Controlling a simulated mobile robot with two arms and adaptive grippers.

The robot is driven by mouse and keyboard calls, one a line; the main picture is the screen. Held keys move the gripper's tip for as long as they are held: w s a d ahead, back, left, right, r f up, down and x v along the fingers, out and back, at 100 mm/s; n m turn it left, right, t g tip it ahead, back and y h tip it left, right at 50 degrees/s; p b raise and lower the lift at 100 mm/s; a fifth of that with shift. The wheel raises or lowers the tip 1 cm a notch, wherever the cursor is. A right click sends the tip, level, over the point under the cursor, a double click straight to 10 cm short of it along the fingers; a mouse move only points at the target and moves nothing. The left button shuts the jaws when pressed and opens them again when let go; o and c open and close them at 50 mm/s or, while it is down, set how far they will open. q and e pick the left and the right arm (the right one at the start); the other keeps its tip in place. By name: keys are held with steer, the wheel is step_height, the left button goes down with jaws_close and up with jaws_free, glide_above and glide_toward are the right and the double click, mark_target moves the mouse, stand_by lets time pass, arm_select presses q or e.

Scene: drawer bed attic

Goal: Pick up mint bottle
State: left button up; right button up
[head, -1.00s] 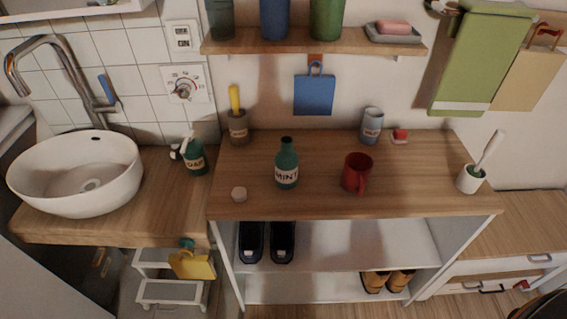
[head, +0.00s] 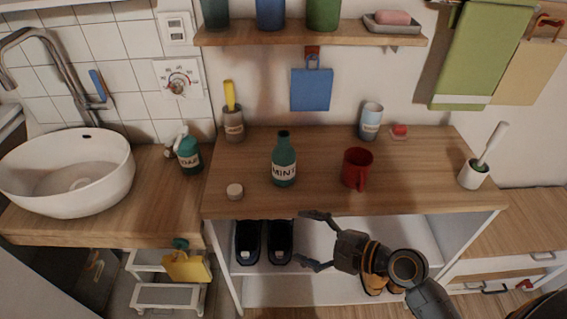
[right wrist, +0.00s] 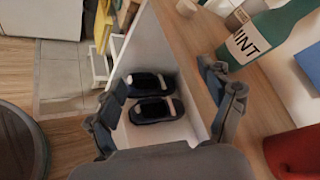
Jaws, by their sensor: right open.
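The mint bottle (head: 284,160) is dark green with a white MINT label and stands upright on the wooden top of the shelf unit. It also shows tilted across the upper right of the right wrist view (right wrist: 262,38). My right gripper (head: 308,239) is open and empty, in front of the shelf unit's front edge, lower in the picture than the bottle and a little to its right. In the right wrist view its two fingers (right wrist: 165,105) are spread, with the bottle outside them to the upper right. My left gripper is not in view.
A red mug (head: 356,168) stands right of the bottle and a small pale cap (head: 234,191) lies left of it. A soap bottle (head: 188,152), a cup with a yellow item (head: 234,125) and a light cup (head: 371,121) stand further back. Dark shoes (head: 264,243) sit on the lower shelf.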

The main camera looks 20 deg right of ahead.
mark_target(292, 166)
steer(key=w+d+r+m+t, duration=0.1)
steer(key=w+d+r+m, duration=0.1)
steer(key=m, duration=0.2)
steer(key=w+d+r+m+t, duration=0.2)
steer(key=d+m, duration=0.1)
steer(key=m, duration=0.1)
steer(key=w+d+r+m+t, duration=0.1)
steer(key=d+r+m, duration=0.1)
steer(key=m, duration=0.1)
steer(key=shift+w+d+r+m+t, duration=0.2)
steer(key=shift+w+r+m+t, duration=0.1)
steer(key=shift+w+m+t, duration=0.1)
steer(key=shift+w+r+m+h, duration=0.2)
steer(key=shift+w+m+h, duration=0.1)
steer(key=p+x, duration=0.2)
steer(key=x, duration=0.5)
steer(key=shift+w, duration=0.15)
steer(key=shift+x, duration=3.05)
steer(key=shift+a+f, duration=0.15)
steer(key=shift+s, duration=0.2)
steer(key=shift+c, duration=0.4)
